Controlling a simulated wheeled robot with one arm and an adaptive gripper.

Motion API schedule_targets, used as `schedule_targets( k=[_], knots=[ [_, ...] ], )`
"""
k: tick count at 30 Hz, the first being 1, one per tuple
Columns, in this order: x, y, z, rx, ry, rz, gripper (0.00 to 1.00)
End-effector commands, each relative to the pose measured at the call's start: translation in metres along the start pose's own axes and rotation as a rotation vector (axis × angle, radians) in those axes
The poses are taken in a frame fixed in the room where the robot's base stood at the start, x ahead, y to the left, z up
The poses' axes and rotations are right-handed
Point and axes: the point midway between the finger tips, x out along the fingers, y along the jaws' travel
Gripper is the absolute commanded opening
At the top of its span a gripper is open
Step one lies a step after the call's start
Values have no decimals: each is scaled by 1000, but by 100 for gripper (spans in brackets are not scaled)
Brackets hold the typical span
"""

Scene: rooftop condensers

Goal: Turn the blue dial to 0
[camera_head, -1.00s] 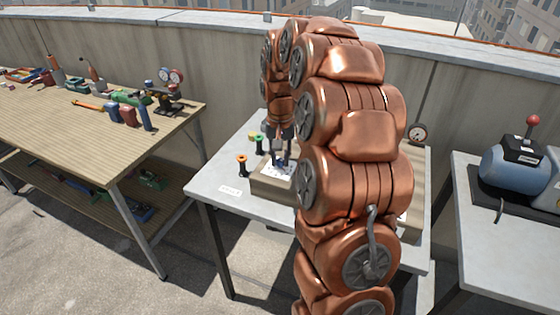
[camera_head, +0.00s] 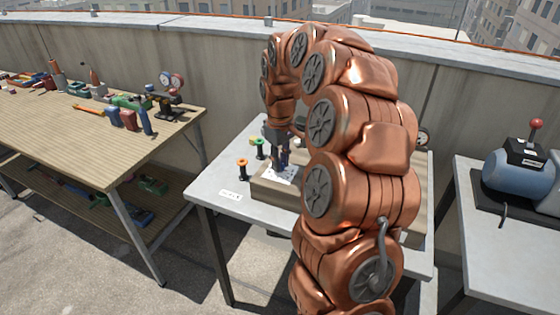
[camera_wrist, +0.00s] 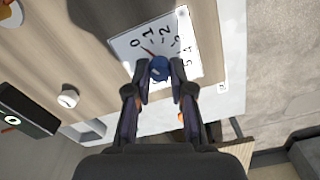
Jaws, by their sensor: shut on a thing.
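The blue dial (camera_wrist: 159,70) sits on a white plate (camera_wrist: 123,44) printed with numbers, 0 at the upper left and others running clockwise. A thin reddish pointer line shows beside the dial, on its upper-left side near the 0 and 1; its exact reading is too small to tell. My gripper (camera_wrist: 158,76) is shut on the dial, one finger on each side. In the head view my gripper (camera_head: 282,170) reaches down to the white plate (camera_head: 270,176) on a wooden panel (camera_head: 268,192); the dial is hidden there.
A round white knob (camera_wrist: 68,97) is on the panel. A tool bench (camera_head: 60,130) stands left; a blue machine (camera_head: 515,178) stands right on another table.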

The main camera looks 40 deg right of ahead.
Motion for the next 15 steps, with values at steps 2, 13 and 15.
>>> schedule_targets(
  k=[2, 13, 15],
  knots=[
    [0, -1, 1, -33, -4, -2, 0],
    [1, 0, 1, -102, -4, -2, 0],
    [1, 0, 1, -104, -4, -2, 0]
  ],
)
